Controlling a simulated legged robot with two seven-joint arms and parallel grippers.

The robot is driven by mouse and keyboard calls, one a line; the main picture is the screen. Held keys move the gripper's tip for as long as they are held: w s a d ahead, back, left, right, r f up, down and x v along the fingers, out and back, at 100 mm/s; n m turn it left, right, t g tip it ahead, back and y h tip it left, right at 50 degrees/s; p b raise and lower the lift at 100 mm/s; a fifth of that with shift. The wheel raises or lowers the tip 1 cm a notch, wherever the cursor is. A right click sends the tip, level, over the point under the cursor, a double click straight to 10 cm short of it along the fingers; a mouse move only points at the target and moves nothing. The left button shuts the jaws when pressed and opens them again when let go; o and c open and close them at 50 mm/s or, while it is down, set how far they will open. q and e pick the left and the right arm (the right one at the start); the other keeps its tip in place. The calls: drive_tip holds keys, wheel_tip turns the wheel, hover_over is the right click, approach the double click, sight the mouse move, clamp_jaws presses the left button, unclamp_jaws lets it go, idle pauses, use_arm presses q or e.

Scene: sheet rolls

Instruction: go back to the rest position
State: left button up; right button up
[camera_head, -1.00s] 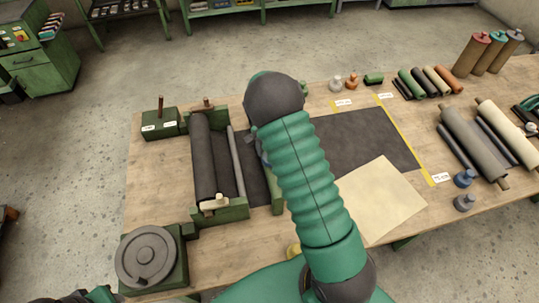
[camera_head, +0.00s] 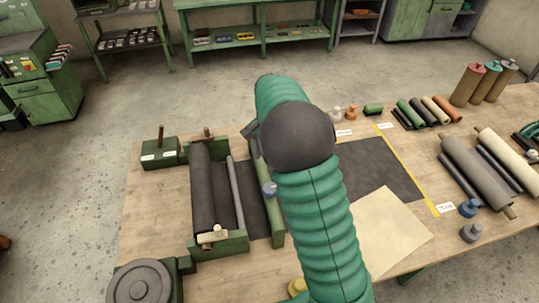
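My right arm (camera_head: 318,215) rises from the bottom of the head view, a ribbed green sleeve with a dark grey rounded joint. Its upper green link leans up and left over the bench. A small dark piece shows at the joint's left side; I cannot tell if it belongs to the gripper. The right gripper's fingers are hidden behind the arm. My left gripper is out of view. Under the arm, a dark sheet (camera_head: 385,170) lies flat on the wooden bench (camera_head: 155,215), running left to a green roller stand (camera_head: 222,243) with a dark roll (camera_head: 202,190).
A blue-grey knob (camera_head: 270,188) stands close left of the arm. A cream sheet (camera_head: 390,232) lies to its right. Rolls (camera_head: 475,172) and two small weights (camera_head: 471,232) occupy the right side. A round grey disc (camera_head: 140,283) sits at front left. Bare floor lies behind the bench.

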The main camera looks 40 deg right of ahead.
drive_tip(key=shift+w+r, duration=0.1)
drive_tip(key=shift+r, duration=1.05)
